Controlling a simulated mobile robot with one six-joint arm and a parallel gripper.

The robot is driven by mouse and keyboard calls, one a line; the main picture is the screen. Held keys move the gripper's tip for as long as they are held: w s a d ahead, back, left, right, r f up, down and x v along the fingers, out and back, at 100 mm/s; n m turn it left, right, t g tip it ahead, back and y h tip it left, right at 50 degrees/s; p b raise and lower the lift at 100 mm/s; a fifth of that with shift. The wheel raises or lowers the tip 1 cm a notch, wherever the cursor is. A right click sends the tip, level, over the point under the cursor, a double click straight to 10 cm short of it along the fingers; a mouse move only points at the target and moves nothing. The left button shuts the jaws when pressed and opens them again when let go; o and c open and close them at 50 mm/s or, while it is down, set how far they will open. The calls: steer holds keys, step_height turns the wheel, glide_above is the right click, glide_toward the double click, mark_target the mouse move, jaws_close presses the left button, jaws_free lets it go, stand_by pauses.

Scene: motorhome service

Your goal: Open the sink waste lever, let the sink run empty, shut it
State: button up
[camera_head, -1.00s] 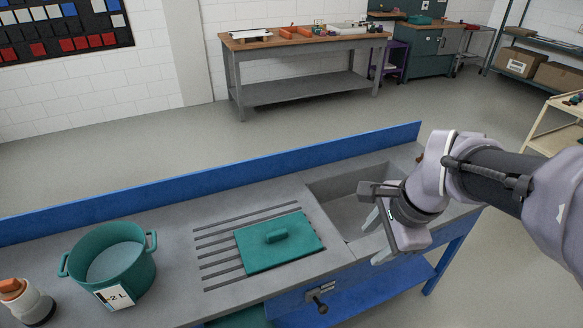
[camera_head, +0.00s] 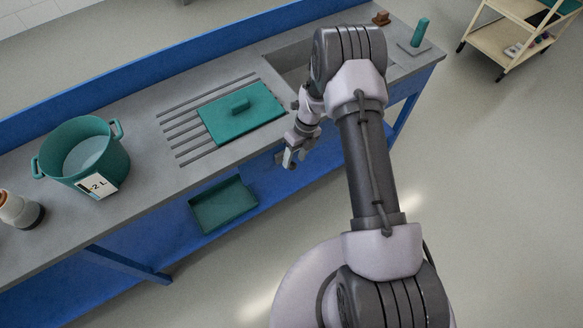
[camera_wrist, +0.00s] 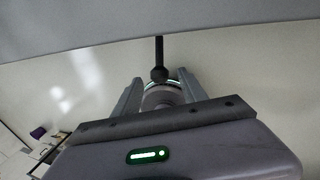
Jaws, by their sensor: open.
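The sink basin (camera_head: 288,62) is set into the grey worktop and is partly hidden by my arm. I cannot see water in it. In the wrist view the waste lever (camera_wrist: 159,52), a dark stem with a rounded knob, sticks out from the worktop's front edge. In the head view my wrist hides it. My gripper (camera_head: 290,160) is in front of the bench's front edge, below the worktop. In the wrist view my gripper (camera_wrist: 160,78) is open, with the lever's knob showing between its two fingers; I see no contact.
A teal lid or board (camera_head: 242,115) lies on the drainer grooves. A teal pot (camera_head: 105,155) marked 2 L stands left of it. A teal tray (camera_head: 223,204) sits under the worktop. A green upright handle (camera_head: 420,34) stands right of the sink. The floor in front is clear.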

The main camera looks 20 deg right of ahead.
mark_target(293, 163)
steer(key=x, duration=0.4)
steer(key=shift+f+b, duration=0.2)
steer(key=shift+b, duration=0.2)
steer(key=shift+c, duration=0.2)
jaws_close()
stand_by(0.9)
